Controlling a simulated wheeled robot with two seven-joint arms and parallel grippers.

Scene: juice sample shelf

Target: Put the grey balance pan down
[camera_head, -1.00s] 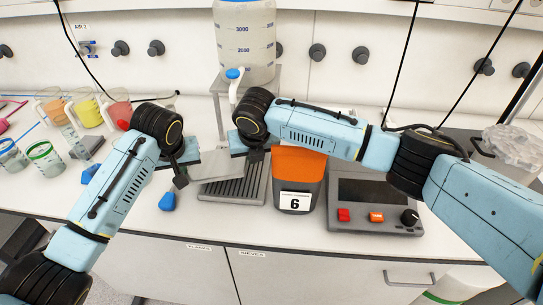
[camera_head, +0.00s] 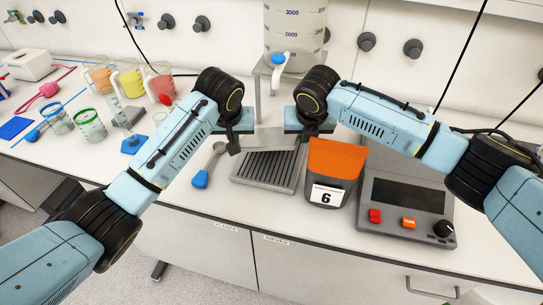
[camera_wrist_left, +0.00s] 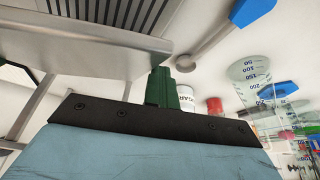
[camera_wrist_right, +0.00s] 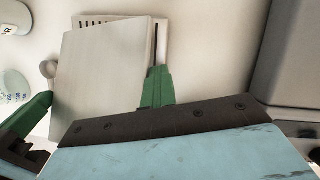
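The grey balance pan (camera_head: 270,138), a flat square plate, spans the space between my two grippers, over the back part of a slatted grey tray (camera_head: 262,181). My left gripper (camera_head: 234,144) is at its left edge and my right gripper (camera_head: 302,136) at its right edge. Both appear shut on it. The pan's flat face shows in the right wrist view (camera_wrist_right: 105,75), with tray slats beyond it. In the left wrist view the pan (camera_wrist_left: 95,55) lies near a green finger. Whether it touches the tray is unclear.
An orange-topped container (camera_head: 332,165) marked 6 stands right of the tray, close to the right gripper. A scale with a dark display (camera_head: 408,203) is farther right. A blue-handled scoop (camera_head: 203,175) lies left. A large water vessel (camera_head: 293,35) stands behind on a stand.

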